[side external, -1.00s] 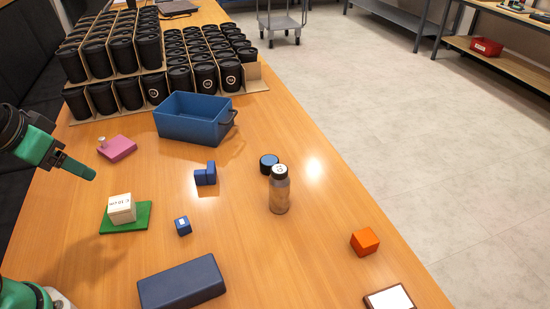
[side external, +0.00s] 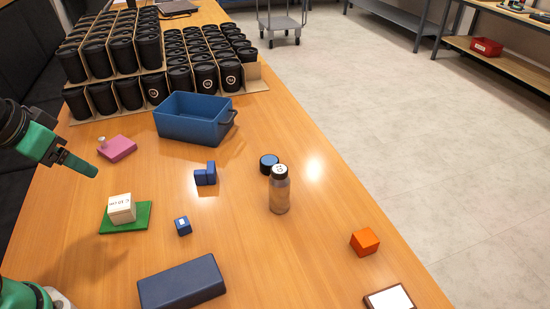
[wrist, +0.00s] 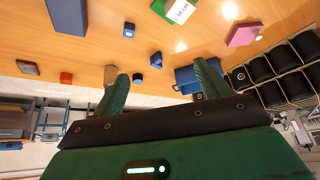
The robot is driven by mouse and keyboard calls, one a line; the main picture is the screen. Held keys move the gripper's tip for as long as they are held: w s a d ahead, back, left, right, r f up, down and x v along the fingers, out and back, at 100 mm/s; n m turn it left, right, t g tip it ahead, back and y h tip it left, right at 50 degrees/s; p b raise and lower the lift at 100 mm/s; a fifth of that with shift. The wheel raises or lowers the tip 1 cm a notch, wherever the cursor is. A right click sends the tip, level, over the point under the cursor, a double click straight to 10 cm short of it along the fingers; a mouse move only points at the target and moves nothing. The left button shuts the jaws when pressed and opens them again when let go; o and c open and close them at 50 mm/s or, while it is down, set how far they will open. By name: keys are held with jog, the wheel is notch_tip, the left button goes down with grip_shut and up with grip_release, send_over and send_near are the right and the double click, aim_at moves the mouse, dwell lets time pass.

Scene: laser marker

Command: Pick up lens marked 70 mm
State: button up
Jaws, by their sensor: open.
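Many black lidded cylinders (side external: 130,92) stand in cardboard trays at the far left, several with a round white mark; I cannot read 70 mm on any of them. A short black cylinder with a blue top (side external: 269,164) stands behind a clear brownish bottle with a dark cap (side external: 279,190), whose white top mark is too small to read. My gripper (side external: 90,170) is over the left part of the table, empty and apart from everything. In the wrist view its two green fingers (wrist: 162,84) are spread open.
A blue bin (side external: 190,127) stands before the trays. A pink block (side external: 118,149), a cream block (side external: 121,208) on a green slab (side external: 142,222), blue pieces (side external: 204,176), a small blue cube (side external: 183,226), a dark blue block (side external: 180,284) and an orange cube (side external: 364,242) are spread about.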

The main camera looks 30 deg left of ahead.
jog(key=w+d+r+m+g, duration=0.1)
jog(key=w+r+m, duration=0.15)
jog(key=w, duration=0.35)
jog(key=w+d+r+m+g, duration=0.1)
jog(key=w+d+r, duration=0.15)
jog(key=w, duration=0.45)
jog(key=m+g, duration=0.4)
jog(key=m, duration=0.6)
send_over(270, 160)
notch_tip(270, 160, down, 21)
jog(key=shift+a+f, duration=0.15)
jog(key=shift+f, duration=0.4)
jog(key=shift+f, duration=0.1)
jog(key=shift+f, duration=1.2)
jog(key=shift+f, duration=0.1)
